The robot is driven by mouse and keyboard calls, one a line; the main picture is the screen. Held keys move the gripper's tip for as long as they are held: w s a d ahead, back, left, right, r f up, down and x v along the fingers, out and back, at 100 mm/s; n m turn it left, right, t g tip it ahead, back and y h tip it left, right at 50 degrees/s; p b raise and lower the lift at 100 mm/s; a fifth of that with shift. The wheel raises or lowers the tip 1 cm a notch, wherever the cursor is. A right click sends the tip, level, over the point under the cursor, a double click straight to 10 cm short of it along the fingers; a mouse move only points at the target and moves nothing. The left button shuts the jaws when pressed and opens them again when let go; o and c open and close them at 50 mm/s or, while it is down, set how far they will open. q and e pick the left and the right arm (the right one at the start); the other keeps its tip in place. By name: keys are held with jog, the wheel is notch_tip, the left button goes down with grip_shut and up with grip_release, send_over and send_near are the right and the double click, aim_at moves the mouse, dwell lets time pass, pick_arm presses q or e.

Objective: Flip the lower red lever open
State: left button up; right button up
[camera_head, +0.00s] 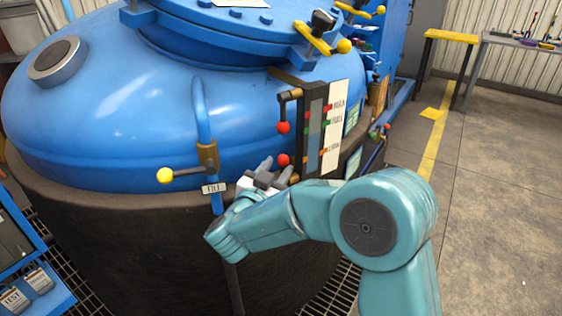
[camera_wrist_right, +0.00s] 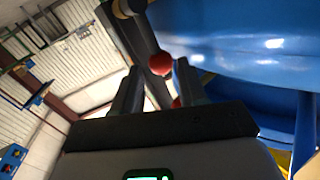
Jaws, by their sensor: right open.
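The upper red knob (camera_head: 283,127) hangs from a dark bracket. The lower red knob (camera_head: 283,160) is just above my right gripper (camera_head: 275,172), whose body hides much of that lever. In the right wrist view a red ball (camera_wrist_right: 161,63) shows between the two open fingers, with more red (camera_wrist_right: 176,102) partly hidden below it. I cannot tell whether a finger touches a knob. My right gripper is open and empty. My left gripper is not in view.
A blue vertical pipe (camera_head: 202,115) with a yellow-knobbed valve handle (camera_head: 165,175) stands left of the gripper. The gauge panel (camera_head: 325,130) rises to the right. A yellow-knobbed clamp (camera_head: 320,40) sits on the lid flange. The concrete floor (camera_head: 500,190) at right is open.

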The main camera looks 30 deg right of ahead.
aim_at(281, 165)
jog(key=shift+x, duration=2.15)
grip_shut()
jog(key=shift+f, duration=0.1)
